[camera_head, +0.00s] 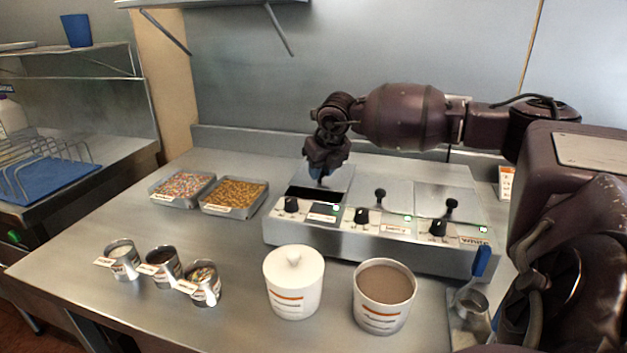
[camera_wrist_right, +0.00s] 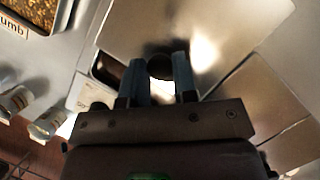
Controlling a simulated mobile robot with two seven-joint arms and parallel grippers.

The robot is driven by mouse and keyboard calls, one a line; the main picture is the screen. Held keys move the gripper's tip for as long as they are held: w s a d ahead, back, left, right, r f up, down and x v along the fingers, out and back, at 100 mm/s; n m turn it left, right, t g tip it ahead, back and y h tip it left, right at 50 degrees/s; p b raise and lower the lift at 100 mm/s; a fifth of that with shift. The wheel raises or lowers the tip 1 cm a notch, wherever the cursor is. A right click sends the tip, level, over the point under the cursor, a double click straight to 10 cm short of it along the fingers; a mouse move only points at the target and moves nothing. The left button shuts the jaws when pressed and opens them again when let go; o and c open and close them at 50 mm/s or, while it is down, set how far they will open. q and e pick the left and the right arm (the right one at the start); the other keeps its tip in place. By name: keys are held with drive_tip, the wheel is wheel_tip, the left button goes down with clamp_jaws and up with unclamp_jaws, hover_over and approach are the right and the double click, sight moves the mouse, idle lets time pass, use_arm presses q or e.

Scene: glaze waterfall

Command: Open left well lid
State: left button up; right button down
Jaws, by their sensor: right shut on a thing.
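The steel warmer (camera_head: 370,240) has three wells in a row, with a front panel of black dials and green lights. My right gripper (camera_head: 327,178) is over the left well, shut on the dark knob (camera_wrist_right: 160,68) of the left lid (camera_head: 342,182). In the right wrist view, the two fingers of my right gripper (camera_wrist_right: 160,82) stand on either side of that knob. A dark strip of the left well's opening (camera_head: 314,194) shows in front of the lid. The middle lid (camera_head: 398,199) and right lid (camera_head: 432,205) lie on their wells, knobs up. My left gripper is out of view.
Two topping trays (camera_head: 182,188) (camera_head: 233,197) stand left of the warmer. Several small cups (camera_head: 123,259) stand at the front left. A white lidded jar (camera_head: 293,283) and an open brown-filled jar (camera_head: 384,297) stand before the warmer. A blue-handled ladle (camera_head: 481,262) is at right.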

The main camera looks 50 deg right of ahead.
drive_tip(key=w+d+b, duration=0.1)
drive_tip(key=d, duration=0.1)
drive_tip(key=w+d+b, duration=0.1)
drive_tip(key=d, duration=0.2)
drive_tip(key=w+d+b, duration=0.1)
drive_tip(key=w+d, duration=0.1)
drive_tip(key=shift+d+f, duration=0.3)
drive_tip(key=shift+f, duration=0.05)
drive_tip(key=shift+w+d+r, duration=0.25)
drive_tip(key=shift+d, duration=0.15)
drive_tip(key=shift+r, duration=0.1)
drive_tip(key=c, duration=0.9)
unclamp_jaws()
drive_tip(key=p+v, duration=0.1)
drive_tip(key=v, duration=0.9)
drive_tip(key=shift+s+r+p, duration=0.2)
drive_tip(key=shift+r+p, duration=0.1)
drive_tip(key=shift+p, duration=0.05)
